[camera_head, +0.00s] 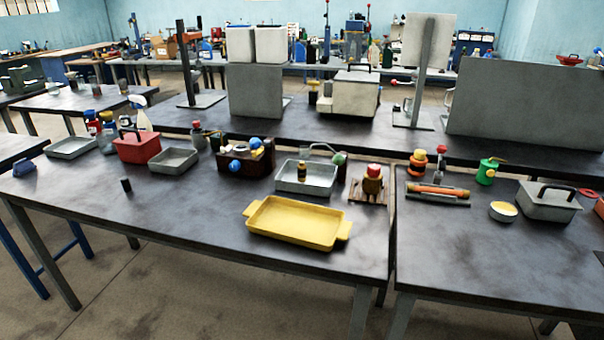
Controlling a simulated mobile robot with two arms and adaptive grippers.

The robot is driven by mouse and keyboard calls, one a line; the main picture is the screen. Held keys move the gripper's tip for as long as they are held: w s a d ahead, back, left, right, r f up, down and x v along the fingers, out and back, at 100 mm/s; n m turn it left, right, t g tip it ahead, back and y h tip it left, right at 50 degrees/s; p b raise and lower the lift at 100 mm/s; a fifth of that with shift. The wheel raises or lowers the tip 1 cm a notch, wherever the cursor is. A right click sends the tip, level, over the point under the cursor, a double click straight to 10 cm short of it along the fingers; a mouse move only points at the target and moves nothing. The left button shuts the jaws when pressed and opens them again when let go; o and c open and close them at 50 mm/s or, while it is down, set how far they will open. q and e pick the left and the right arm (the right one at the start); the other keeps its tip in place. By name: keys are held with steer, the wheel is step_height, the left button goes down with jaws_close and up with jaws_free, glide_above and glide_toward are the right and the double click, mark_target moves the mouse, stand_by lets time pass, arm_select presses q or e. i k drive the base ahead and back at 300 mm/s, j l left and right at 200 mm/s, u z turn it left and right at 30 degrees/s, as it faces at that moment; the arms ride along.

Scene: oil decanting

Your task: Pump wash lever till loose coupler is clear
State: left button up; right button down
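A grey wash basin (291,186) stands on the left bench. A curved pipe and a green-knobbed part (339,159), which may be the wash lever, rise at its back right. A small dark fitting with a yellowish band (302,171) stands upright at the basin; it may be the loose coupler. I cannot tell how clean it is. A small black cylinder (126,185) stands alone further left on the bench. Neither of my grippers is in view.
A yellow tray (297,222) lies in front of the basin. A dark block with blue knobs (240,160), a grey tray (174,161) and a red box (137,147) stand left. A red-topped brown piece (372,182) stands right. The bench's front left is mostly clear.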

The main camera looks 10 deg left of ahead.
mark_target(338, 160)
steer(key=i+l+u, duration=0.25)
steer(key=i, duration=0.2)
steer(key=i+l+u, duration=0.25)
steer(key=i, duration=0.15)
